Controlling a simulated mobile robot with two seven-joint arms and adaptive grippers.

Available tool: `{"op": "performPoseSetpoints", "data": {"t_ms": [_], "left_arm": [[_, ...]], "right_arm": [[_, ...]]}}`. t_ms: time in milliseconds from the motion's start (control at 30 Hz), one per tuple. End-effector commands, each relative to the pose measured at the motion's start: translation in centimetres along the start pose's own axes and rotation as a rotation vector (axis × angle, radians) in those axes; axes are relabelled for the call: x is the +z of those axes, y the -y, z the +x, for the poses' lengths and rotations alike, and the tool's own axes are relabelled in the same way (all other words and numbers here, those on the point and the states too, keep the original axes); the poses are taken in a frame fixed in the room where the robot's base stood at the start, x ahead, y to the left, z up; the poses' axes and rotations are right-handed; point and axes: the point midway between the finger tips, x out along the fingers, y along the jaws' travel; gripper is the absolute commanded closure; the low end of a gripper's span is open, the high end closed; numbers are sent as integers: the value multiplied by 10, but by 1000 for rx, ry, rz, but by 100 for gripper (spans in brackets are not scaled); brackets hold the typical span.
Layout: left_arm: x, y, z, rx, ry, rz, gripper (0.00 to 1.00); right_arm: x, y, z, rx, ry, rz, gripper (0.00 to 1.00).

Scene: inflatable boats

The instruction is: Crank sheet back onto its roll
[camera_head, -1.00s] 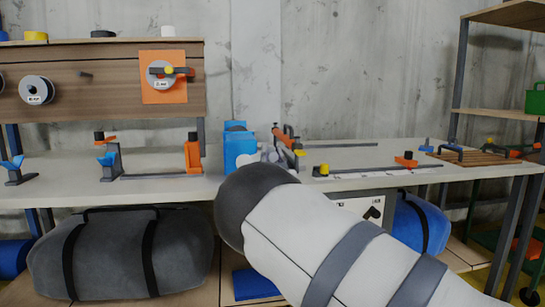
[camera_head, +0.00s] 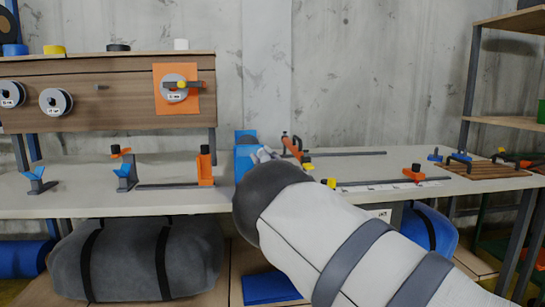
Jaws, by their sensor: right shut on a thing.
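My right gripper (camera_head: 265,155) shows only as small grey parts at the stand's right side. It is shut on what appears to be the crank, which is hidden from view. An orange part with a black knob (camera_head: 292,146) stands just right of the gripper. My left gripper is not in view.
A rail with a yellow knob and orange slider (camera_head: 413,173) runs along the bench to the right. Orange and blue stands (camera_head: 205,167) are at left. A board with rolls (camera_head: 120,80) rises behind. Grey and blue bags lie below.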

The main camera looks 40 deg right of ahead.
Motion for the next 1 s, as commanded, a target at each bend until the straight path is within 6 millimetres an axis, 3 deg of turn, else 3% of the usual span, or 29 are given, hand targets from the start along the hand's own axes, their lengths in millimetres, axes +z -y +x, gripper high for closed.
{"op": "performPoseSetpoints", "data": {"t_ms": [500,1000], "left_arm": [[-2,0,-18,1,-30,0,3],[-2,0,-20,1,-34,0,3]], "right_arm": [[-20,12,8,-116,-3,-285,100],[-21,16,9,-139,-3,-335,100]]}}
